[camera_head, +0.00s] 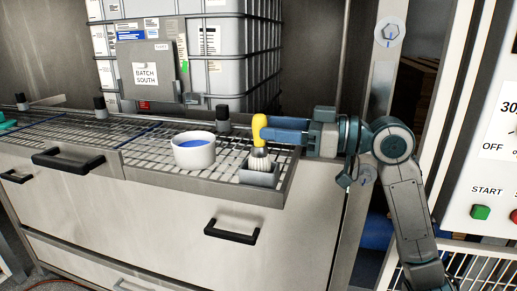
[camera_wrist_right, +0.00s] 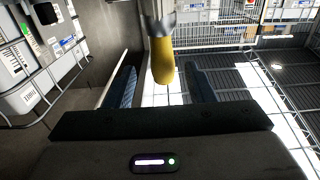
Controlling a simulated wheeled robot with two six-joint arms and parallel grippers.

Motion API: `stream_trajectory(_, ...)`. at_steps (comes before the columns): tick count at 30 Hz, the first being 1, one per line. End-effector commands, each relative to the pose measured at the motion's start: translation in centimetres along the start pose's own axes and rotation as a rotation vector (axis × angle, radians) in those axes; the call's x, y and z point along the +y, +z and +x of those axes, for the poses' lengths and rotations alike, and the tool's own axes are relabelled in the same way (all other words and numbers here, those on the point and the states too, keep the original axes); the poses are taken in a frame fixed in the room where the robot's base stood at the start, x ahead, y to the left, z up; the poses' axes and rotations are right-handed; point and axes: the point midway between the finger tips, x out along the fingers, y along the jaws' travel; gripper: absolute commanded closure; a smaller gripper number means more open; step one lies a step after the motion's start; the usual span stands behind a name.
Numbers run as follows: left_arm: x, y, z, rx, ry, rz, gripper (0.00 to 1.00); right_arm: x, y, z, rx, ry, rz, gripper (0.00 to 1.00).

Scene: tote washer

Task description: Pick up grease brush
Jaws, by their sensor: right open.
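The grease brush (camera_head: 260,130) has a yellow handle, a metal collar and pale bristles. It stands upright, bristles down, in a small grey metal holder (camera_head: 259,177) at the right front of the wire rack. My right gripper (camera_head: 270,130) reaches in from the right at handle height, with its blue fingers at the yellow handle. In the wrist view the yellow handle (camera_wrist_right: 162,68) lies between the two spread fingers, with a visible gap on each side. The jaws are open. My left gripper is not in view.
A white tub (camera_head: 194,160) with blue contents stands on the rack left of the brush. A caged white tank (camera_head: 210,50) rises behind. Dark knobs (camera_head: 222,118) line the rack's back. A control panel (camera_head: 495,150) with a green start button stands right.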

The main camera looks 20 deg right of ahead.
Motion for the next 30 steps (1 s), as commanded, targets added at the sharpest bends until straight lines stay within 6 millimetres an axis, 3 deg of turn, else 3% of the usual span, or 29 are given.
stream_trajectory(8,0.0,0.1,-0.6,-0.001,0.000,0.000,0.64,-0.1,-0.2,1.0,0.000,-0.001,0.002,0.51)
stream_trajectory(21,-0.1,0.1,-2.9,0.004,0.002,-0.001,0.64,-0.4,-0.8,5.2,0.001,-0.001,0.002,0.51)
stream_trajectory(30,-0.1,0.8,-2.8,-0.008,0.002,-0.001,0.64,-0.3,-0.6,5.8,-0.001,0.001,0.001,0.51)
